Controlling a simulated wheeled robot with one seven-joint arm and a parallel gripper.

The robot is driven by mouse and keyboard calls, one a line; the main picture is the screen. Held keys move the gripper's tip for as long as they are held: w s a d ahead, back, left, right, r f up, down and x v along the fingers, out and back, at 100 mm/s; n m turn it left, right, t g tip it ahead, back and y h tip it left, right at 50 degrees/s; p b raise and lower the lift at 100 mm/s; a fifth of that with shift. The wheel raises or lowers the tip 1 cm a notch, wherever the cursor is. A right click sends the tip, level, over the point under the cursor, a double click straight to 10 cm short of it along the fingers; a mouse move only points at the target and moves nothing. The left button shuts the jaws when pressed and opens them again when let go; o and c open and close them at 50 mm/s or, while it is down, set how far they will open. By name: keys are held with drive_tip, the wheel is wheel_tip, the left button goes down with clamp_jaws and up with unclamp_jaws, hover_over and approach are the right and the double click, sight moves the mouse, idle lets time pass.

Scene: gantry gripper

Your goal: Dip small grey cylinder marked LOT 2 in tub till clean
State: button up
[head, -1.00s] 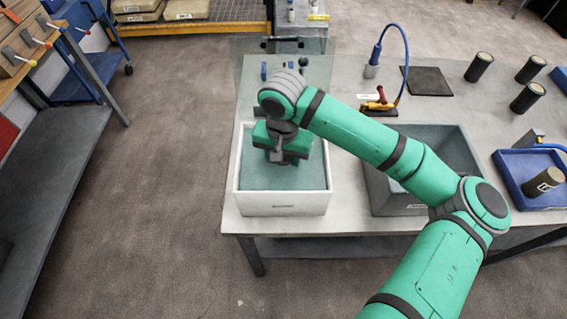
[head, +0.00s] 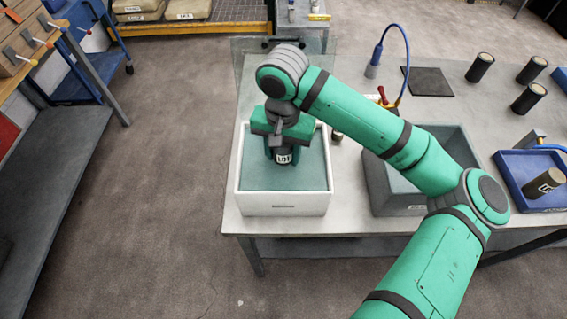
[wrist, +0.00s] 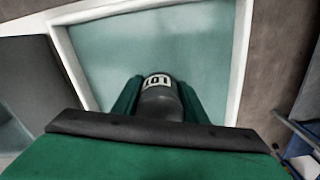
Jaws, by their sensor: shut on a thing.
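The small grey cylinder (head: 283,157) has a white label reading "LOT"; the number cannot be read. My gripper (head: 283,147) is shut on it and holds it upright over the white-walled tub (head: 284,205). The tub is filled with blue-green liquid. In the wrist view the cylinder (wrist: 158,85) sits between the green fingers (wrist: 158,100), with the liquid (wrist: 130,45) behind it. The cylinder looks to be above the liquid surface. Its upper part is hidden by the fingers, and I cannot tell whether dirt is left on it.
A grey bin (head: 390,195) stands right of the tub, partly under my arm. A blue tray (head: 515,190) holds a dark cylinder (head: 543,182) at the right. Several dark cylinders stand at the back right. A hose on a stand (head: 372,70) and a black mat (head: 428,82) are behind.

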drive_tip(key=shift+d+r, duration=0.1)
drive_tip(key=shift+r, duration=0.7)
drive_tip(key=shift+s+r, duration=0.1)
drive_tip(key=shift+r, duration=4.05)
